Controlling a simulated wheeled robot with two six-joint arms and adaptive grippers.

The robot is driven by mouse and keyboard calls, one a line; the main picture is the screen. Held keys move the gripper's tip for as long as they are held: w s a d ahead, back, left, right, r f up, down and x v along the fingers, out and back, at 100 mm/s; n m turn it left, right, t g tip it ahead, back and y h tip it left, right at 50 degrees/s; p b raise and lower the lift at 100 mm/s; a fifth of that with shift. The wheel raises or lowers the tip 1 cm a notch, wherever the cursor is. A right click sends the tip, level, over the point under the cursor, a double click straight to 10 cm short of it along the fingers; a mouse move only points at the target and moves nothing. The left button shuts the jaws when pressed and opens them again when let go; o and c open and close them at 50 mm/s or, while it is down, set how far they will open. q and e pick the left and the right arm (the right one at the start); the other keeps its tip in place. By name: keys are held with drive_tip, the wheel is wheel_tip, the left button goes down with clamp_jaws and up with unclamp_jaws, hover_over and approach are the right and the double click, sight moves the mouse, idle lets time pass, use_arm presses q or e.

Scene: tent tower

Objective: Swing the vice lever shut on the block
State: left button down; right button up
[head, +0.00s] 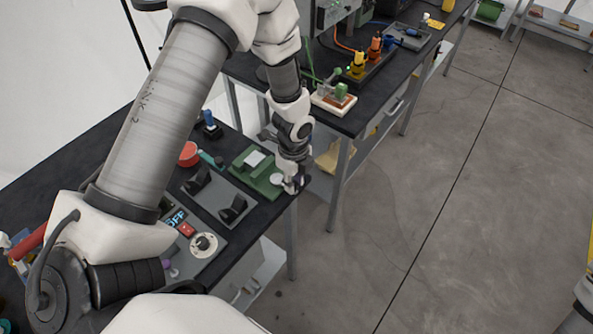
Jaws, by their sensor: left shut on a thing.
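The green vice (242,166) sits near the front right corner of the dark workbench. A pale grey block (255,159) lies in it. My left gripper (294,186) is at the vice's right end, by the bench edge, pointing down. It is shut on the vice lever, which the fingers mostly hide. A pale round part (277,179) shows just left of the fingers. I cannot tell the lever's exact angle or whether the vice touches the block. My right gripper is not in view; only a bit of my right arm shows at the bottom right.
Left of the vice are a grey panel with black clamps (217,197), a dial (204,245), a red button (188,153) and a blue-topped part (209,121). A second bench (345,122) with a green block on a tray stands behind. The floor to the right is clear.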

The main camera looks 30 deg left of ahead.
use_arm(q)
drive_tip(key=shift+r+m, duration=0.1)
drive_tip(key=shift+m, duration=0.3)
drive_tip(key=c, duration=1.1)
unclamp_jaws()
drive_tip(key=shift+o, duration=0.6)
drive_tip(key=shift+s+a, duration=0.1)
drive_tip(key=shift+s, duration=0.1)
